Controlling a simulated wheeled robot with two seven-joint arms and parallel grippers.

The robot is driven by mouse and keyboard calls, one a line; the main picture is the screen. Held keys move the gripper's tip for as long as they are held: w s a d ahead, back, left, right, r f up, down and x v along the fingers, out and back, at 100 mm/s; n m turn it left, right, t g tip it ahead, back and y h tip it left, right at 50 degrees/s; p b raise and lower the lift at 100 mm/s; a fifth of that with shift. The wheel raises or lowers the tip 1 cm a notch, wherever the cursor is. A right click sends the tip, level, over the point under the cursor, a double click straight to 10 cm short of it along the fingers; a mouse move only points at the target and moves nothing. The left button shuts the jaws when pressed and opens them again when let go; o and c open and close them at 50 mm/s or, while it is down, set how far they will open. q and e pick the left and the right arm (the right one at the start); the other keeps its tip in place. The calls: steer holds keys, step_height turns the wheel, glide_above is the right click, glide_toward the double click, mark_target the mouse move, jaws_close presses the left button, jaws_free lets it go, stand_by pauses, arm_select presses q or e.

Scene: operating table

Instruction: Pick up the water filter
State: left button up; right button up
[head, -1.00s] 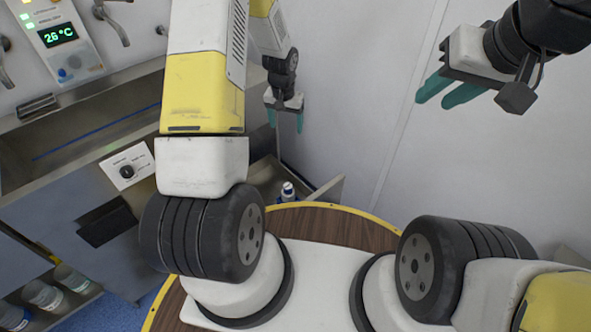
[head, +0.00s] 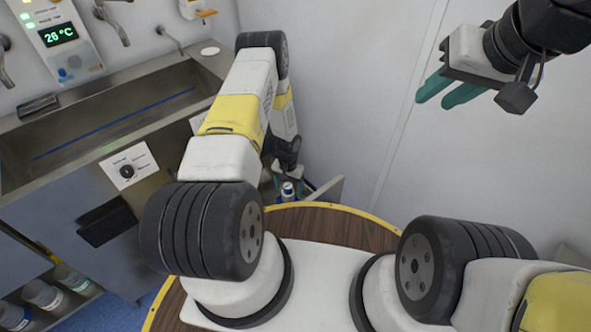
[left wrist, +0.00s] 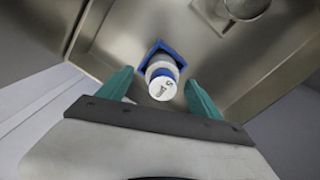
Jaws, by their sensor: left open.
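The water filter, a white cylinder with blue parts, stands in a steel basin; its round top (left wrist: 161,85) faces the camera in the left wrist view. It also shows small in the head view (head: 288,191), partly hidden by my gripper. My left gripper (left wrist: 158,77) is open, with one teal finger on either side of the filter in the picture. No contact shows, and I cannot tell the remaining distance. In the head view my left gripper (head: 288,183) is just above the filter. My right gripper (head: 435,99) is raised at the upper right, its teal fingers apart and empty.
A metal fitting (left wrist: 243,10) is near the top of the wrist view. A long sink (head: 100,125) is at the left, a white wall (head: 350,90) behind. Bottles (head: 45,295) stand on a low shelf.

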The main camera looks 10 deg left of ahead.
arm_select(q)
step_height(320, 180, down, 4)
steer(key=shift+a+f, duration=0.15)
steer(key=shift+f, duration=0.1)
steer(key=shift+c, duration=0.2)
steer(key=shift+r, duration=0.1)
steer(key=c, duration=1.6)
